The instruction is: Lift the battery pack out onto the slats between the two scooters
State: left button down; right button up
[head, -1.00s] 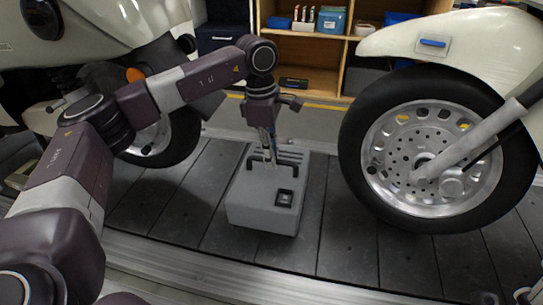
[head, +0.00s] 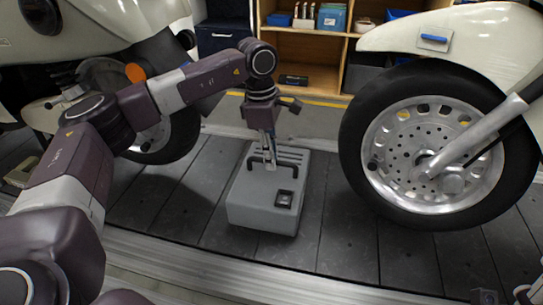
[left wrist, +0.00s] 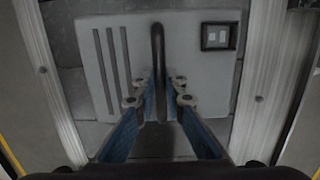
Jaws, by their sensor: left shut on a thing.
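The battery pack (head: 262,208) is a grey box with a dark handle, dark slots and a small black socket on top. It appears to rest on the dark slats (head: 338,235) between the two scooters. My left gripper (head: 269,164) comes down from above and is shut on the pack's handle. In the left wrist view the handle (left wrist: 158,45) runs between the two fingertips, over the pack's top (left wrist: 197,80). Only what may be tips of my right gripper (head: 503,297) show at the bottom right corner, cut off by the edge.
The left scooter (head: 105,25) and its wheel stand left of the pack. The right scooter's front wheel (head: 362,165) stands close on the right. A metal rail (head: 215,272) runs along the front. A wooden shelf (head: 312,75) with boxes is behind. Slats are bare on both sides of the pack.

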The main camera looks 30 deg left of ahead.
pick_arm(q)
jog(key=shift+f, duration=0.35)
jog(key=c, duration=2)
grip_release()
jog(key=shift+o, duration=0.5)
jog(key=shift+s+f, duration=0.1)
jog(key=shift+f, duration=0.15)
notch_tip(320, 180, up, 12)
jog(key=a, duration=0.1)
jog(key=shift+a+r, duration=0.15)
jog(key=shift+a, duration=0.05)
jog(key=shift+s, duration=0.15)
